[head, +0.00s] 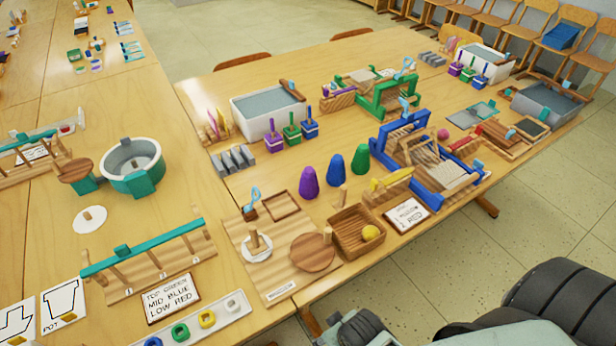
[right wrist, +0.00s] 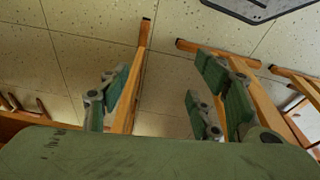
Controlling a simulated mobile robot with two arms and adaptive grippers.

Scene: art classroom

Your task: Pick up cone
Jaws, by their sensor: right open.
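Three cones stand upright in a row on the wooden table in the head view: a purple cone (head: 310,183), a blue cone (head: 335,170) and a green cone (head: 360,158). Nothing holds them. My right gripper (right wrist: 158,90) shows in the right wrist view, with its green-padded fingers spread wide and nothing between them. Behind its fingers are floor tiles and wooden legs; no cone shows there. My right arm enters the head view at the lower right, off the table's near edge, apart from the cones. My left gripper is not in view.
A label card (head: 407,215) lies at the near edge. Little bare tabletop surrounds the cones.

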